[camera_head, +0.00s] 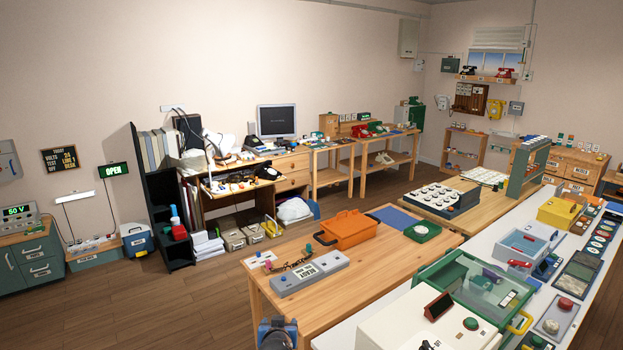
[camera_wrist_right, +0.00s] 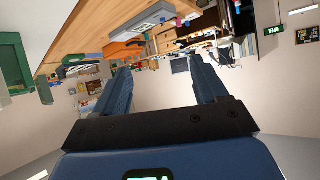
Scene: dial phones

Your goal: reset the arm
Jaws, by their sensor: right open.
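My right gripper (camera_wrist_right: 160,67) shows in the right wrist view, its two blue fingers wide apart with nothing between them. That view is turned upside down, with the wooden table at its top. A dark blue and black part at the bottom edge of the head view, by the table's front left corner, may be part of my right arm; I cannot tell. My left gripper is in neither view.
A white counter with a clear green box (camera_head: 470,285) runs along the right. Brown floor (camera_head: 150,305) is open at left.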

